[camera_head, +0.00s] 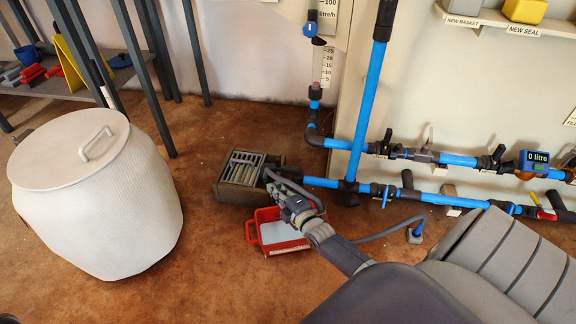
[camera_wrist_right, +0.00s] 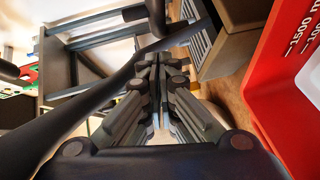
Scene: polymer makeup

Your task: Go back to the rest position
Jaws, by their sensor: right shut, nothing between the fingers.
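My right gripper (camera_head: 270,178) is low in front of the wall in the head view, at the end of my arm that comes in from the lower right. It is shut and empty. In the right wrist view its fingers (camera_wrist_right: 155,62) meet in the middle with nothing between them. It is above the red container and close to the right side of the brown slotted box; I cannot tell whether it touches the box. My left gripper is not in view.
A red container (camera_head: 251,232) holding pale liquid is on the floor under my right gripper. The brown slotted box (camera_head: 233,194) is behind it. Blue pipes (camera_head: 361,115) run along the wall to the right. A large white lidded drum (camera_head: 110,215) stands at left.

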